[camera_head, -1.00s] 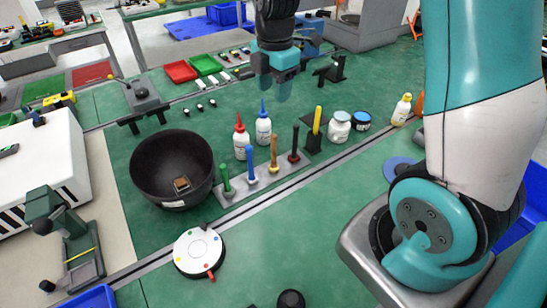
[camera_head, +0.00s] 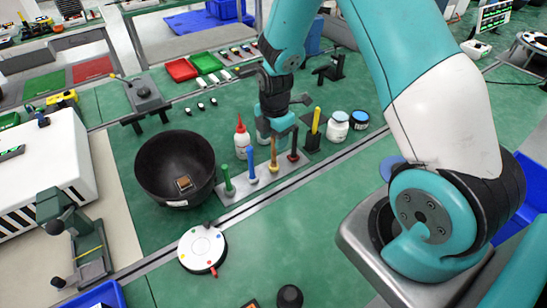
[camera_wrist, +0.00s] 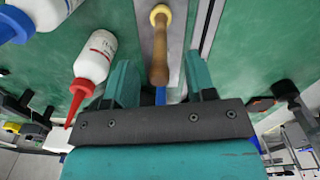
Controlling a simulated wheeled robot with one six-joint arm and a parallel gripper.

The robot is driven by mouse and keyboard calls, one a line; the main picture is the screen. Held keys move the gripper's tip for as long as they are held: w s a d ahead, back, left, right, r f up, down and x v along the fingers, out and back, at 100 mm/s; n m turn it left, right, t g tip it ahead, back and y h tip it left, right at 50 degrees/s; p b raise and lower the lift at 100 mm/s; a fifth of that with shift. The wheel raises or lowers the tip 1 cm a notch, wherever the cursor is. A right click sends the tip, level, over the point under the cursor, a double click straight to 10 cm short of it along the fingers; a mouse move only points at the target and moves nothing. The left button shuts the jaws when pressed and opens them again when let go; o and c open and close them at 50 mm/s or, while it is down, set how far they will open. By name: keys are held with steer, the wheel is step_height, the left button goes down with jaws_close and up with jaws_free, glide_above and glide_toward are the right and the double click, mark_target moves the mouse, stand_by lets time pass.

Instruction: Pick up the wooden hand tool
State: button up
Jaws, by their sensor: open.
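The wooden hand tool (camera_head: 274,158) stands upright in a grey rack strip (camera_head: 237,193), with a brown handle and yellow base. In the wrist view its handle (camera_wrist: 159,58) points toward the camera, lined up with the gap between my fingers. My gripper (camera_head: 277,132) is open and empty, right at the top of the wooden tool. Its two teal fingers (camera_wrist: 160,82) show in the wrist view on either side of the handle's line. I cannot tell whether the handle top is between them. The fingers partly hide the tool's top in the head view.
A green tool (camera_head: 228,182), a blue tool (camera_head: 251,165) and a dark red-black tool (camera_head: 293,145) share the strip. A red-tipped white bottle (camera_head: 241,143) stands close on the left. A black bowl (camera_head: 150,180) lies further left.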

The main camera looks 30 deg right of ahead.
steer(key=shift+f, duration=1.25)
jaws_close()
steer(key=shift+r, duration=0.1)
step_height(320, 180, up, 20)
steer(key=b, duration=0.2)
